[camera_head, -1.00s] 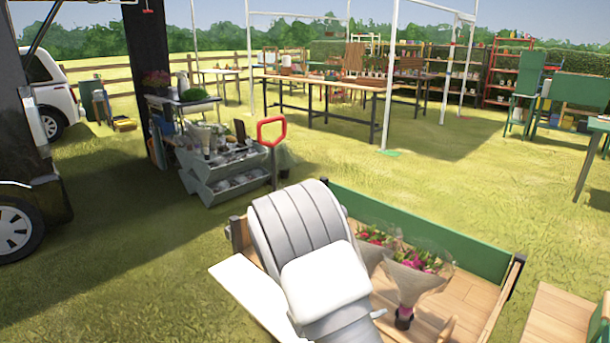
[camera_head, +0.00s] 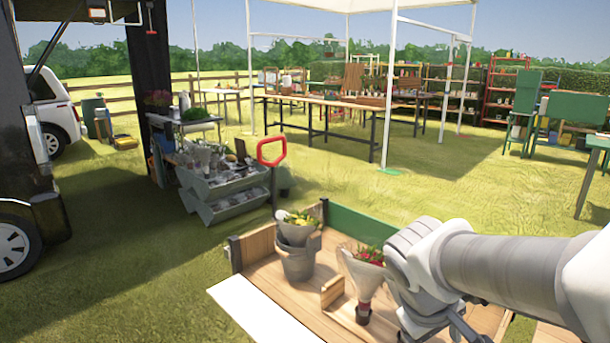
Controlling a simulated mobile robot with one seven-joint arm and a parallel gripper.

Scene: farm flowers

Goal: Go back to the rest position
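My arm reaches in from the right edge of the head view, over the right part of a wooden cart bed (camera_head: 290,290). My gripper (camera_head: 440,330) points down at the bottom of the picture. Its fingertips are cut off or hidden, so I cannot tell whether it is open or shut. Just left of it, a wrapped bouquet with red flowers (camera_head: 366,256) stands upright on the cart bed. A grey bucket (camera_head: 297,262) holding a bouquet with yellow flowers (camera_head: 298,218) stands further left and back.
Long tables (camera_head: 320,103) under a white-framed canopy stand further back. Open grass lies between.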

